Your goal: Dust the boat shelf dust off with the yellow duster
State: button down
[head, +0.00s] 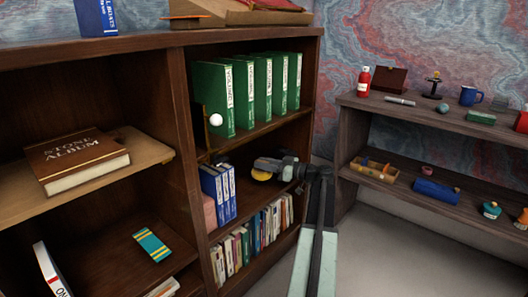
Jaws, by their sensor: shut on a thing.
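My gripper (270,165) reaches from the right into the middle compartment of the dark bookcase's right column. It is shut on a yellow rounded thing, which looks like the yellow duster (262,175); only a small part shows below the jaws. The duster is over the shelf board (253,185), to the right of the blue-and-white books. I cannot tell whether it touches the board. No dust patch can be made out, and no boat is clear to see; the compartment is dark and partly hidden by my gripper.
Blue-and-white books (217,192) and a pink block (209,213) stand left of my gripper. Green binders (255,92) and a white ball (215,120) are above. A row of books (250,238) is below. A second shelf unit (430,110) with small items stands right.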

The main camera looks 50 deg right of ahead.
jog(key=shift+r+p, duration=1.35)
jog(key=shift+r, duration=0.35)
jog(key=shift+f, duration=0.1)
